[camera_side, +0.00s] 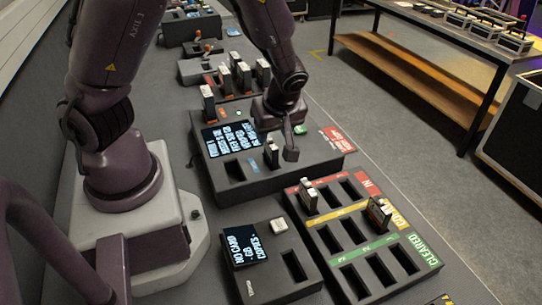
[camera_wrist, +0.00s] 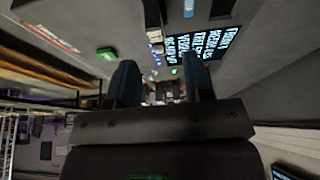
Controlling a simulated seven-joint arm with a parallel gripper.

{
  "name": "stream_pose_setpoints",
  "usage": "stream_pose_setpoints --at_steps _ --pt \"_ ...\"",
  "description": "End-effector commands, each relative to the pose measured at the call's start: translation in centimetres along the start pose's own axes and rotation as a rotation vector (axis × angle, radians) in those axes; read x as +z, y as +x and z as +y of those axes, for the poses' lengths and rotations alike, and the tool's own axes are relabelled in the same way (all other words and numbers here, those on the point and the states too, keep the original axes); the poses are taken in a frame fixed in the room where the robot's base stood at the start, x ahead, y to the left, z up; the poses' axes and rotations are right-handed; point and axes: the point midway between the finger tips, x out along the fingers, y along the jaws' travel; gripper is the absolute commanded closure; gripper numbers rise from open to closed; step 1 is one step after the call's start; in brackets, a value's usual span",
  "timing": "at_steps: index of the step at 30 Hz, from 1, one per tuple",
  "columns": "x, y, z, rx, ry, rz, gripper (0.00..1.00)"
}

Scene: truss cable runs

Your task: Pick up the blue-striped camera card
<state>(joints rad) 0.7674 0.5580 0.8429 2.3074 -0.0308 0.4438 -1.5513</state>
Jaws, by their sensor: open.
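No blue stripe can be made out on any card at this size. A card (camera_side: 272,153) stands upright in a slot of the dark reader station (camera_side: 300,160), with a small blue label beside it. My gripper (camera_side: 290,148) is low over this station, just right of that card; contact cannot be told. In the wrist view my gripper (camera_wrist: 162,85) is open, its two dark fingers apart, with no card clearly held. Other cards stand in the red row (camera_side: 308,196) and yellow row (camera_side: 380,213) of the sorting tray (camera_side: 318,232).
Several more cards (camera_side: 244,76) stand in a rack behind the station. A lit screen (camera_side: 230,137) is on the station. A second reader box (camera_side: 283,285) with a screen sits in front. A wooden-shelved table (camera_side: 440,85) stands across the floor aisle.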

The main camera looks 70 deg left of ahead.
Motion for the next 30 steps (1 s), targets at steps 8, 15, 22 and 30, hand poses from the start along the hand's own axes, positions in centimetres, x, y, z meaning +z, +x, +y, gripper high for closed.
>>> stream_pose_setpoints --at_steps 8,15,22,30 --pt "0.0 2.4 0.0 0.000 0.001 0.000 0.53" --pt "0.2 5.5 0.1 -0.005 0.001 0.000 0.53" --pt "0.2 7.4 0.2 0.001 0.003 -0.001 0.53" --pt "0.3 7.4 0.2 0.002 0.003 -0.001 0.69"
